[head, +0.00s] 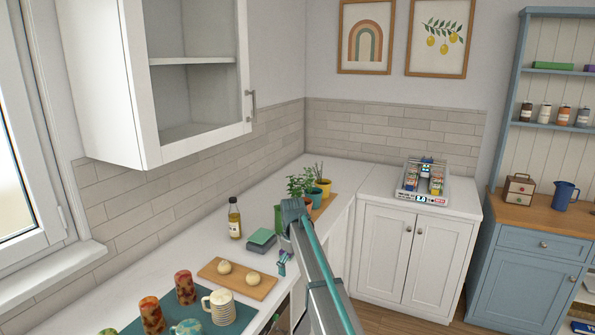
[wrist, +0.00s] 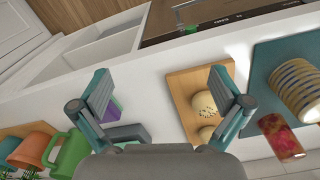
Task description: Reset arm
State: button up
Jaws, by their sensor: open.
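My gripper (wrist: 160,78) is open in the wrist view, its two fingers spread wide with nothing between the tips. It hangs over the front part of the white counter (wrist: 150,75). In the head view my arm rises from the bottom edge and hides part of the counter; the gripper is small and partly hidden there. A wooden board (wrist: 184,85) with two pale round buns (wrist: 204,104) lies beyond the right finger, which overlaps it in the picture. A small purple thing (wrist: 112,108) shows beside the left finger; I cannot tell whether they touch.
A teal mat (head: 232,316) holds a striped mug (head: 219,307) and red patterned glasses (head: 184,288). An oil bottle (head: 235,218), teal block (head: 262,238) and potted plants (head: 302,184) stand along the counter. A wall cabinet (head: 150,80) hangs above. The corner counter holds a toy-like display (head: 424,181).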

jog(key=s+d+f+m, duration=0.3)
jog(key=s+d+f, duration=0.3)
jog(key=s+f, duration=0.35)
jog(key=s+d+f+m, duration=0.3)
jog(key=s+d+f, duration=0.4)
jog(key=s+f, duration=0.3)
jog(key=s+d+f+m, duration=0.2)
jog(key=s+d+f, duration=0.1)
jog(key=s, duration=0.6)
jog(key=s+d+f+m, duration=0.2)
jog(key=s+d+f, duration=0.1)
jog(key=s, duration=0.6)
jog(key=s+f+g+b, duration=0.6)
jog(key=s+f+b, duration=0.4)
jog(key=s+f, duration=1.7)
jog(key=shift+s+a+f+g, duration=0.25)
jog(key=shift+s+f+g, duration=0.15)
jog(key=shift+f, duration=0.15)
